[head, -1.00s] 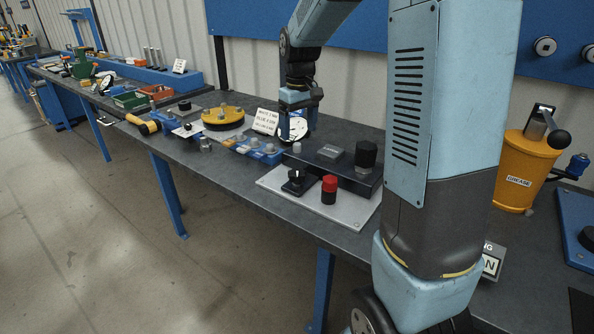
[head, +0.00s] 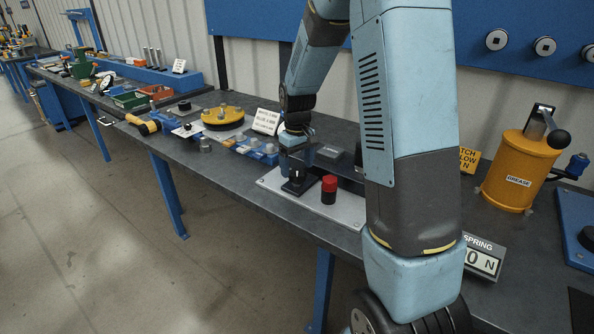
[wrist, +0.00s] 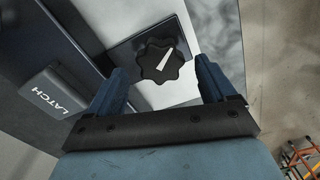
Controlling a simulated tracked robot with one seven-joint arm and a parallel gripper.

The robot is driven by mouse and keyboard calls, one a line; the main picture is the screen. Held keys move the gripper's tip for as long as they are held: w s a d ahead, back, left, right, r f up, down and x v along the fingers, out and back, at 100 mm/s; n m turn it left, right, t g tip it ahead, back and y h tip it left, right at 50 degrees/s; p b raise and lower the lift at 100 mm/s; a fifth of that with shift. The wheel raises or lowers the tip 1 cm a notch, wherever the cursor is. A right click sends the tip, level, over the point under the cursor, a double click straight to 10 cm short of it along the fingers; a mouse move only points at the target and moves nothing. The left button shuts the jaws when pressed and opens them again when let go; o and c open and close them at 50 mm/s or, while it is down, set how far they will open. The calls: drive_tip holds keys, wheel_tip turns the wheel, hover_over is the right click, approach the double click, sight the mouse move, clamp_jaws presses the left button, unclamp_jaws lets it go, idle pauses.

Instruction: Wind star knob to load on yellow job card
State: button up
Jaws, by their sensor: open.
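The black star knob with a white pointer mark (wrist: 166,62) sits on a dark square plate in the wrist view. It also shows in the head view (head: 296,175), partly covered by my gripper. My gripper (wrist: 164,70) is open, with one finger on each side of the knob; I cannot tell whether they touch it. The yellow job card (head: 468,161) stands on the bench behind my arm, its left part hidden, so its number is not readable. The spring display (head: 483,260) shows "0 N" at its visible end; any digits before that are hidden by my arm.
A red-topped black cylinder (head: 329,187) stands close right of the knob on the light base plate (head: 346,212). A grey block marked LATCH (wrist: 55,95) lies beside the knob. A yellow grease pot (head: 518,175) stands at the right.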

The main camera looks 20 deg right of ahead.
drive_tip(key=shift+f, duration=1.15)
drive_tip(key=c, duration=1.1)
drive_tip(key=shift+o, duration=0.2)
